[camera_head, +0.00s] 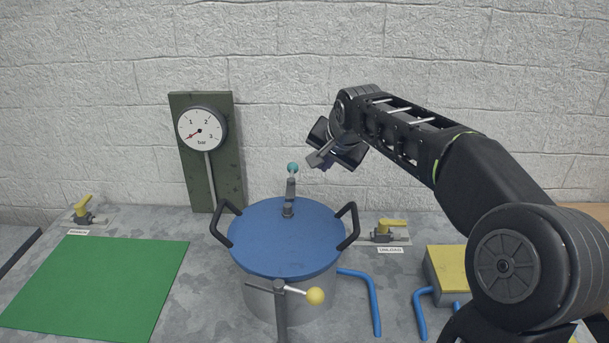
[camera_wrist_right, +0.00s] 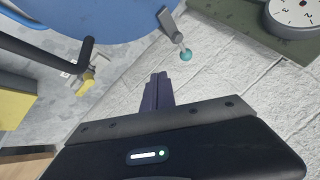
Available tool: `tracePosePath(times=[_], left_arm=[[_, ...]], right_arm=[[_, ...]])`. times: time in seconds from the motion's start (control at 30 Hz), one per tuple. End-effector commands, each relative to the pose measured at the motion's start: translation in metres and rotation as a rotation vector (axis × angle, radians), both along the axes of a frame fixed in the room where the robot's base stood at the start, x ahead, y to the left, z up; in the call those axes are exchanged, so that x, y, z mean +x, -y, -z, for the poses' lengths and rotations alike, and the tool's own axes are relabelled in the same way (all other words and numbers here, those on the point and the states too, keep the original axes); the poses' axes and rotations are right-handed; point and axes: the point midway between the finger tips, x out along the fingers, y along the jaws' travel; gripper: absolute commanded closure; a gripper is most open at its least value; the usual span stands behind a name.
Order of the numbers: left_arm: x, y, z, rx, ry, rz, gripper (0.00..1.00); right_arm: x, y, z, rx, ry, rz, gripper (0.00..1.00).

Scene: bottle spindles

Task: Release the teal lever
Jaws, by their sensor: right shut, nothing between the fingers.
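The teal lever's round knob (camera_head: 293,168) sits on top of a grey upright fitting (camera_head: 290,190) on the blue lid (camera_head: 280,245) of a pot. In the right wrist view the teal knob (camera_wrist_right: 185,55) is on a short stem, beyond the fingertips and apart from them. My right gripper (camera_head: 316,160) is above the lid's back right, a little right of the knob. Its fingers (camera_wrist_right: 158,90) are closed together with nothing between them. My left gripper is out of view.
The lid has two black handles (camera_head: 347,226). A yellow ball lever (camera_head: 315,296) stands in front of the pot. A gauge (camera_head: 200,128) on a green board (camera_head: 232,160) stands back left. Yellow valves (camera_head: 390,225) flank the pot. A green mat (camera_head: 95,285) lies left; a white wall is close behind.

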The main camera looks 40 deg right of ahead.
Motion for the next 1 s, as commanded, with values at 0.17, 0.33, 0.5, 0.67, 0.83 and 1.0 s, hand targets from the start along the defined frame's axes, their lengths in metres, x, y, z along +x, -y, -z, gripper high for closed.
tracePosePath(times=[0.17, 0.33, 0.5, 0.67, 0.83, 1.0], left_arm=[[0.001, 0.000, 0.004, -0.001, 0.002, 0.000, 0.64], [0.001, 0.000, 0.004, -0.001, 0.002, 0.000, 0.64], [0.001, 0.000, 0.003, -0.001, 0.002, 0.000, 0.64], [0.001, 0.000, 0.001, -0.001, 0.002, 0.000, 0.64], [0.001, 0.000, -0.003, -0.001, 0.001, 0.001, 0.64], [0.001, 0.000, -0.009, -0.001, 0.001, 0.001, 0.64]], right_arm=[[0.000, 0.000, 0.005, 0.000, 0.000, 0.000, 1.00], [0.000, 0.000, 0.004, 0.000, 0.000, 0.000, 1.00], [0.001, 0.001, 0.006, 0.000, -0.001, 0.000, 1.00], [0.008, 0.003, 0.015, 0.001, -0.002, 0.000, 1.00], [0.024, 0.008, 0.035, 0.003, -0.005, 0.000, 1.00], [0.044, 0.016, 0.061, 0.003, -0.005, -0.001, 1.00]])
